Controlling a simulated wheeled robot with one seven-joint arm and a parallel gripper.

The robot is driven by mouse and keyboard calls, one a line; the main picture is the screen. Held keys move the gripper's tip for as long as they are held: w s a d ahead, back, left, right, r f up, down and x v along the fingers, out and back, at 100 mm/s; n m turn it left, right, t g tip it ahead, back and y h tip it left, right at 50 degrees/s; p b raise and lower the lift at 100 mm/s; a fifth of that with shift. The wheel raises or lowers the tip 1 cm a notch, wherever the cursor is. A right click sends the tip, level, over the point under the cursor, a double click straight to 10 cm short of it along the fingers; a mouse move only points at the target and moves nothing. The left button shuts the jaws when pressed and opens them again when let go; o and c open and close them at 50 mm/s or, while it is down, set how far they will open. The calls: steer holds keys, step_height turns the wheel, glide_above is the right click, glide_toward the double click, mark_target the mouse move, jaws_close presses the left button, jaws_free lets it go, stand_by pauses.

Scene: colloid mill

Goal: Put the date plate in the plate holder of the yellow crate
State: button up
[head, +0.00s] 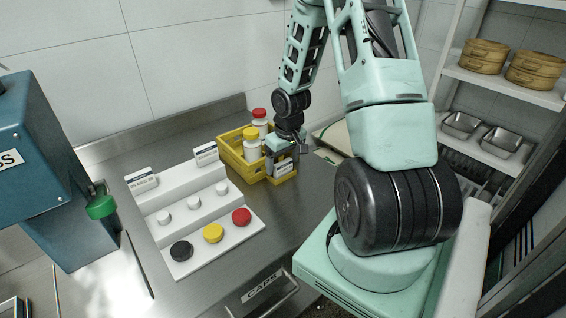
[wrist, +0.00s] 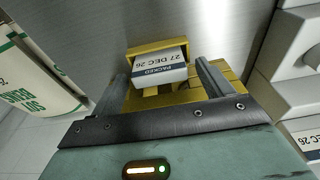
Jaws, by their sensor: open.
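The date plate (wrist: 160,72), white with a dark band and reading "PACKED 27 DEC 26", sits in the yellow plate holder (wrist: 158,50) in the wrist view. The holder's rim shows around it; how deep the plate sits I cannot tell. My gripper (wrist: 166,77) is open, with one finger on each side of the plate and apart from it. In the head view my gripper (head: 284,150) is just above the plate (head: 285,168) at the near right end of the yellow crate (head: 232,160). The crate holds a yellow-capped bottle (head: 252,146) and a red-capped bottle (head: 260,122).
A white stepped stand (head: 190,190) with several caps and two other label plates (head: 142,182) (head: 206,154) is left of the crate. A blue machine (head: 45,150) stands at far left. Bare steel counter (head: 290,215) lies in front of the crate. Shelves stand at right.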

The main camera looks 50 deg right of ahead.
step_height(320, 180, up, 11)
steer(key=s+p, duration=0.1)
steer(key=s, duration=0.1)
steer(key=w+a+r+n, duration=0.1)
steer(key=a+r+n, duration=0.1)
steer(key=a, duration=0.9)
steer(key=a+r+n, duration=0.2)
steer(key=a+n, duration=0.1)
steer(key=a, duration=0.8)
steer(key=s+a+r+n+g, duration=0.1)
steer(key=s+a+r+n, duration=0.1)
steer(key=s+a, duration=0.6)
steer(key=s+a+r+n+y, duration=0.1)
steer(key=s+a+r+n, duration=0.1)
steer(key=s+a, duration=0.6)
steer(key=a+n, duration=0.1)
steer(key=a, duration=0.1)
steer(key=shift+a+g, duration=0.3)
steer(key=shift+g, duration=0.1)
